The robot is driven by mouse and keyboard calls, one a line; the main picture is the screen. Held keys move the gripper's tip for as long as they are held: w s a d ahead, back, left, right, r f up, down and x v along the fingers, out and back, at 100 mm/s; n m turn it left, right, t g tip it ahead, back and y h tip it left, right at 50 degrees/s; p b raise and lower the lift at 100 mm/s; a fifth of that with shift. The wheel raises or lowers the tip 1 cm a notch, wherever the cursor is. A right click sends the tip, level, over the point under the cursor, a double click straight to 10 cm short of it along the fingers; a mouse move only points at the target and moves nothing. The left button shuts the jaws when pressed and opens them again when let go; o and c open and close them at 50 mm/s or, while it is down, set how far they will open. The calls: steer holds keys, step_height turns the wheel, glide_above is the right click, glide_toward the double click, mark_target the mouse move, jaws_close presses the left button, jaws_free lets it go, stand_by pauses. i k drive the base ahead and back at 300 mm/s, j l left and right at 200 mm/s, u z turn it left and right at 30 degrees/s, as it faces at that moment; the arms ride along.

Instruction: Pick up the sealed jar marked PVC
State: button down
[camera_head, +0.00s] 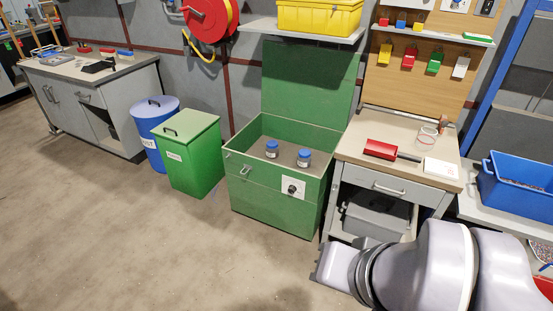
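Two small jars with blue lids and white labels stand upright inside the open green chest (262,203). One jar (271,149) is on the left, the other jar (304,158) is to its right and a little nearer. They stand apart. The label print is too small to read, so I cannot tell which is marked PVC. My arm shows at the bottom right, in front of the workbench and apart from the chest. No gripper fingers show.
The chest's lid (308,85) stands raised behind it. A green bin (195,160) and a blue drum (155,115) stand to the left. The workbench (347,148) on the right holds a red dustpan (380,149). Open floor lies in front and left.

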mark_target(304, 157)
steer(key=i+j, duration=0.15)
steer(key=i, duration=0.4)
steer(key=i+j, duration=0.15)
steer(key=i, duration=0.45)
steer(key=i+j+z, duration=0.1)
steer(key=i, duration=0.45)
steer(key=i+j, duration=0.25)
steer(key=i, duration=0.3)
steer(key=i+j, duration=0.15)
steer(key=i, duration=0.45)
